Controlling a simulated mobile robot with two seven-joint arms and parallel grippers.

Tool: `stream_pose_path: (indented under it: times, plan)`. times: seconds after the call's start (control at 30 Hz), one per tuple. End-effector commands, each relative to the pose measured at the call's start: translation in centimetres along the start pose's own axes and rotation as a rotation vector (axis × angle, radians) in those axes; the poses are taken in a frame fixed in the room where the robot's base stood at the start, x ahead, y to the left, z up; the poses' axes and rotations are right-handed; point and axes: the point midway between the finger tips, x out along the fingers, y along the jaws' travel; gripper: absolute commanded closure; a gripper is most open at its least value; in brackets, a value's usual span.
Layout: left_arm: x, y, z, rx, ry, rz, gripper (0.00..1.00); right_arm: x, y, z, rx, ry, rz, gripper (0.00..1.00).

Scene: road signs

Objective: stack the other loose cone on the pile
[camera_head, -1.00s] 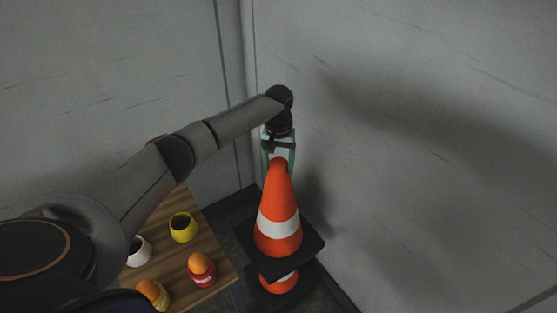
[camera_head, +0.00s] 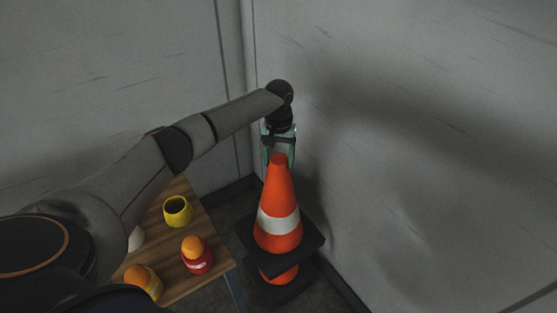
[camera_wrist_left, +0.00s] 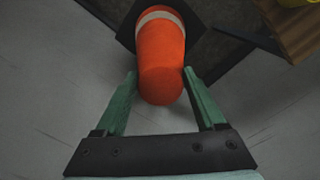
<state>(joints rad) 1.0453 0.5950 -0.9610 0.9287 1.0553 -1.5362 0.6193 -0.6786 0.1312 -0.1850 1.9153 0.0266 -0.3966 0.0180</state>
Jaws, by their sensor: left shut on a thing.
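An orange cone (camera_head: 278,190) with a white band and a square black base (camera_head: 310,236) is upright in the corner beside the table. My left gripper (camera_head: 278,158) is shut on its top from above. In the left wrist view the fingers (camera_wrist_left: 160,74) flank the tip of the held cone (camera_wrist_left: 161,60). Below the held cone's base, a strip of a lower orange cone (camera_head: 281,275) shows above its own black base (camera_head: 290,292) on the floor. The held cone sits over this lower one, which is mostly hidden. My right gripper is not in view.
A wooden table (camera_head: 214,281) stands just left of the cones. On it are a yellow cup (camera_head: 177,212), a partly hidden white cup (camera_head: 136,238), a red cup (camera_head: 198,264) topped by an orange ball, and another ball-topped cup (camera_head: 143,281). Grey walls are close behind and right.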

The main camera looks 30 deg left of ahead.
Motion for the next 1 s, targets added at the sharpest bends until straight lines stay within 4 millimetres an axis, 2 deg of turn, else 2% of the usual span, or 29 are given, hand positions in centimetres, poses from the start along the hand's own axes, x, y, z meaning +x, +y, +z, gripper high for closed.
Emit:
stream_pose_path:
  times: [0.03,0.33,0.7,1.0]
  plan:
    - [0.6,0.1,-0.2,0.000,0.006,0.004,1.00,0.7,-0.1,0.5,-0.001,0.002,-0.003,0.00]
    - [2.9,0.1,-0.2,0.000,0.006,0.003,1.00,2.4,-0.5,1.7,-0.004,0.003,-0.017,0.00]
    - [5.7,0.1,-0.2,-0.001,0.006,0.004,1.00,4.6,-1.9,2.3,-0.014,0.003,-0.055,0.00]
    - [7.7,0.1,-0.1,-0.001,0.004,0.003,1.00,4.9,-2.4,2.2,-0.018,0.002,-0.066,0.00]
